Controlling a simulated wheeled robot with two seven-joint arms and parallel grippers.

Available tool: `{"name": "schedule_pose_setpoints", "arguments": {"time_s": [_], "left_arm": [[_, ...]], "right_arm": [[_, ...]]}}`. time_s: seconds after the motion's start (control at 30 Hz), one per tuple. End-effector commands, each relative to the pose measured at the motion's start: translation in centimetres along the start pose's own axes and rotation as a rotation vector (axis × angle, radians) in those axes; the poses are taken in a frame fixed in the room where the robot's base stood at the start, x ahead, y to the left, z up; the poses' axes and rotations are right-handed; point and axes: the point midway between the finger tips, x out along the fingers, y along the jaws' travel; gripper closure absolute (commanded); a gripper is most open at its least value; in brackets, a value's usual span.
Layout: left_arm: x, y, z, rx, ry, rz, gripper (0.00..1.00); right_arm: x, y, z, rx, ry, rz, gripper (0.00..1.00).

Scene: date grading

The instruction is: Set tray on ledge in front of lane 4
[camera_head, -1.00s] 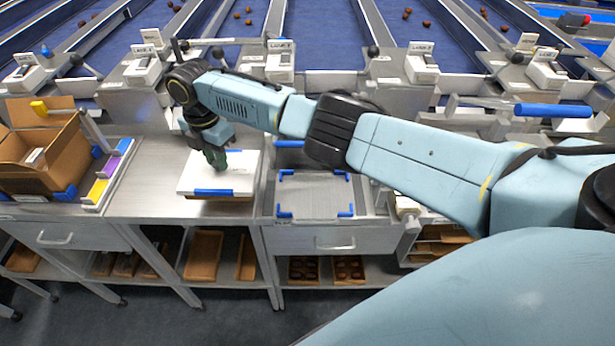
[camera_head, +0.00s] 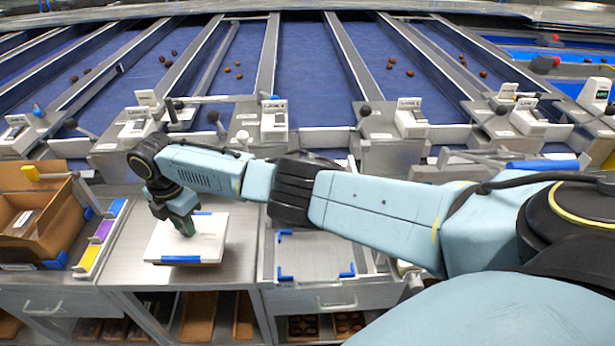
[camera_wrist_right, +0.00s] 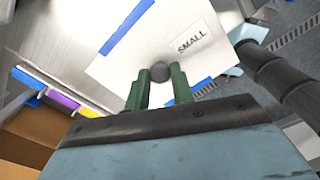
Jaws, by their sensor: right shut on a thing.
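The tray appears as a flat white top (camera_head: 210,245) with blue strips at two edges and a brown underside. It is over the left worktop, left of the blue-cornered frame. In the right wrist view its white top (camera_wrist_right: 205,65) carries a "SMALL" label and a dark round knob (camera_wrist_right: 160,71). My right gripper (camera_head: 186,229) has its green fingers closed around that knob, also seen in the wrist view (camera_wrist_right: 158,80). I cannot tell whether the tray is clear of the worktop. Lane signs are too small to read. My left gripper is not in view.
Blue sorting lanes (camera_head: 310,75) with scattered dates run across the back, with levers and label boxes along their front ledge. A cardboard box (camera_head: 35,215) and a coloured strip rack (camera_head: 102,240) stand left. The blue-cornered frame (camera_head: 315,257) is empty.

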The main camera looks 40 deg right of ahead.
Motion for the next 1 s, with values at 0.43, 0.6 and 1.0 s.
{"name": "schedule_pose_setpoints", "arguments": {"time_s": [0.43, 0.6, 1.0], "left_arm": [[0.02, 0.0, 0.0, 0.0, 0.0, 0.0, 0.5], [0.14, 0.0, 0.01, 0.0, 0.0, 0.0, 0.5], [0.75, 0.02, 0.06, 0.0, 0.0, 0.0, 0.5]], "right_arm": [[-0.01, 0.01, -0.01, 0.0, 0.0, 0.0, 0.98], [0.14, 0.02, -0.01, 0.0, 0.0, 0.0, 0.98], [0.97, 0.01, 0.0, 0.0, 0.0, 0.0, 0.98]]}}
